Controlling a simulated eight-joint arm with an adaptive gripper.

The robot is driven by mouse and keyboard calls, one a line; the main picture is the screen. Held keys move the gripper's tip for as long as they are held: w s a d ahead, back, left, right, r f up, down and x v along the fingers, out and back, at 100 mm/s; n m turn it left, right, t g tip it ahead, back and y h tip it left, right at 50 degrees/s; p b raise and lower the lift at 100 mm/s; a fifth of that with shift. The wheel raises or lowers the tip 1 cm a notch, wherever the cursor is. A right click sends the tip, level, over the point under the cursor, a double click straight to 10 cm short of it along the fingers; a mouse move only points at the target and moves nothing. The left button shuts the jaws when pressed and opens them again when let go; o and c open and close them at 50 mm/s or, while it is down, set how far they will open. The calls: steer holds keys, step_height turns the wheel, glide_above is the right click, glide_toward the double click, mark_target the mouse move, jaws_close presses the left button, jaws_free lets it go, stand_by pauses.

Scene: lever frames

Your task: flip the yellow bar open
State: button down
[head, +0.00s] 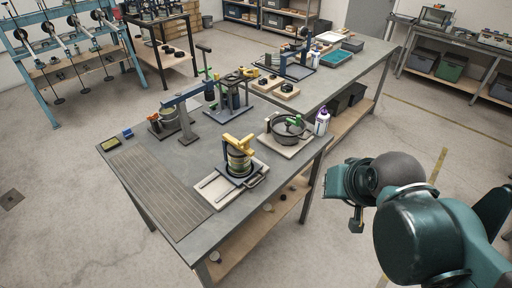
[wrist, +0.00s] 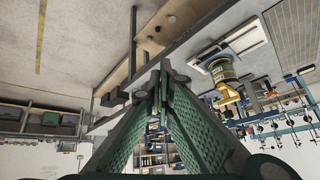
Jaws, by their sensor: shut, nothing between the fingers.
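The yellow bar (head: 238,142) lies across the top of a round jar-like device (head: 238,164) on a pale base board (head: 226,190) near the front of the workbench. In the wrist view, which is upside down, the yellow bar (wrist: 228,98) shows beside the device (wrist: 222,70), right of my fingers. My gripper (head: 356,226) is off the bench's right side in the head view, well apart from the bar. In the wrist view my gripper (wrist: 160,72) has its green fingers together at the tips, with nothing held.
A black pan (head: 288,129) on a board and a white bottle (head: 322,122) stand right of the yellow bar. A grey lever stand (head: 184,120) is behind left. A ribbed mat (head: 158,193) covers the bench's left front. The floor between my arm and the bench is clear.

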steer(key=w+a+f+m+t+y+b, duration=0.1)
steer(key=w+a+f+m+y, duration=0.3)
steer(key=w+m, duration=0.6)
steer(key=w+a+f+m+t+y+b, duration=0.1)
steer(key=w+a+f+m+y, duration=0.4)
steer(key=w+m, duration=0.4)
steer(key=shift+w+a+f+m+t, duration=0.45)
steer(key=shift+a+m, duration=0.7)
steer(key=shift+m, duration=2.25)
steer(key=shift+s, duration=0.1)
steer(key=shift+a+f, duration=0.1)
steer(key=shift+a, duration=0.05)
steer(key=shift+b+x, duration=0.75)
steer(key=shift+x, duration=4.1)
steer(key=shift+a+r, duration=0.1)
steer(key=shift+r, duration=2)
